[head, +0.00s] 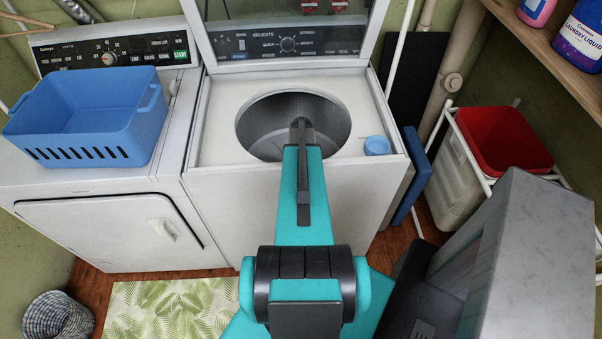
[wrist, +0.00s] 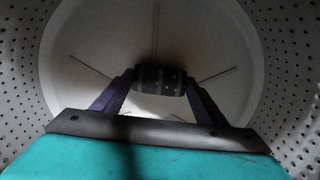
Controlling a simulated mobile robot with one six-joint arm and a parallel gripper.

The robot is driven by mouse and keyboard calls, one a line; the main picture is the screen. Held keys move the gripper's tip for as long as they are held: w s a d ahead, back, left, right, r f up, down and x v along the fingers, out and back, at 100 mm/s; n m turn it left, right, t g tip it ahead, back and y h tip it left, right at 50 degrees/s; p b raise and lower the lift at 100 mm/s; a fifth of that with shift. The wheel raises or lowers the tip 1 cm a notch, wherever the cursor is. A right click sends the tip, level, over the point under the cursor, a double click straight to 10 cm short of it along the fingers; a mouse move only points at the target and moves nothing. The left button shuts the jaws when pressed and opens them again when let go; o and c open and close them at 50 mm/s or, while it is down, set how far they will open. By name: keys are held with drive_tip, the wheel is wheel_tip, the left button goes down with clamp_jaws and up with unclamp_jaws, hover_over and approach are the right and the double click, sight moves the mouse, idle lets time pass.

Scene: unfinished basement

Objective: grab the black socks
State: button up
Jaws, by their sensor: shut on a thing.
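In the wrist view, a dark rolled bundle with small light specks, which looks like the black socks (wrist: 160,80), sits between the fingers of my gripper (wrist: 160,82). The fingers press on its left and right ends. My gripper is inside the washer drum (wrist: 285,85), over the pale drum floor. I cannot tell whether the bundle touches the floor. In the head view my arm reaches into the open top-loading washer (head: 225,130); the gripper and the bundle are hidden there.
A blue basket (head: 85,115) stands on the dryer at the left. A small blue cup (head: 377,145) sits on the washer's top, right of the opening. The raised lid is behind.

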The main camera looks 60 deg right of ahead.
wheel_tip(320, 180, up, 28)
drive_tip(key=b, duration=0.6)
drive_tip(key=shift+b, duration=0.4)
idle(0.4)
